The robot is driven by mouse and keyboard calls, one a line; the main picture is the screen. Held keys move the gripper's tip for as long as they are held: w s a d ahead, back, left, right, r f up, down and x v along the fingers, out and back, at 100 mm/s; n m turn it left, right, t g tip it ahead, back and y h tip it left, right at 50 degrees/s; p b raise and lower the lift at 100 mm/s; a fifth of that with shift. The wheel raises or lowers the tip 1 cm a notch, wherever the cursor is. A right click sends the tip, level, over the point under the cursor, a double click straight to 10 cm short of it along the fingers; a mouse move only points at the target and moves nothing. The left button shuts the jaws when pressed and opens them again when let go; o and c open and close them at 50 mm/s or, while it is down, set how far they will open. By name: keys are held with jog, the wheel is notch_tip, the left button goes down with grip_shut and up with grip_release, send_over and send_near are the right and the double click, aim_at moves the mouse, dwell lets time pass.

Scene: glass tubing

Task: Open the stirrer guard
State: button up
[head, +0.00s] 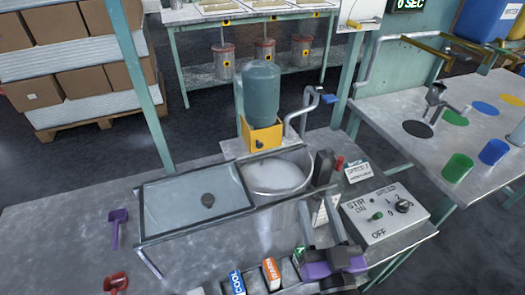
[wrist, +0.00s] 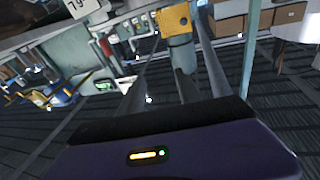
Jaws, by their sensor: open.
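The stirrer guard (head: 175,200) looks like a clear, grey-framed panel with a dark round knob (head: 207,200). It lies left of a round vessel (head: 277,178) holding pale contents, whose top looks largely uncovered. Long thin rails run along the panel and past the vessel's front. My gripper (head: 318,214), with a purple body, is right of the vessel and well away from the knob. Its two grey fingers are apart and hold nothing. The fingers also show in the wrist view (wrist: 172,50); the guard cannot be made out there.
A stirrer control box (head: 385,213) stands at the right. A yellow-based teal cylinder (head: 262,95) and a bent pipe (head: 303,110) stand behind the vessel. Marker-like coloured blocks (head: 270,273) sit at the front edge. A purple scoop (head: 117,225) and a red one (head: 116,283) lie left.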

jog(key=w+a+r+n+y, duration=0.1)
jog(key=w+a+n, duration=0.1)
jog(key=w, duration=0.4)
jog(key=w+a+r+n+y, duration=0.2)
jog(key=w+a, duration=0.1)
jog(key=w, duration=0.4)
jog(key=n+g+y, duration=0.1)
jog(key=n+g, duration=0.1)
send_near(260, 146)
jog(key=p+x, duration=0.1)
jog(key=x, duration=0.7)
jog(key=shift+w, duration=0.15)
grip_shut()
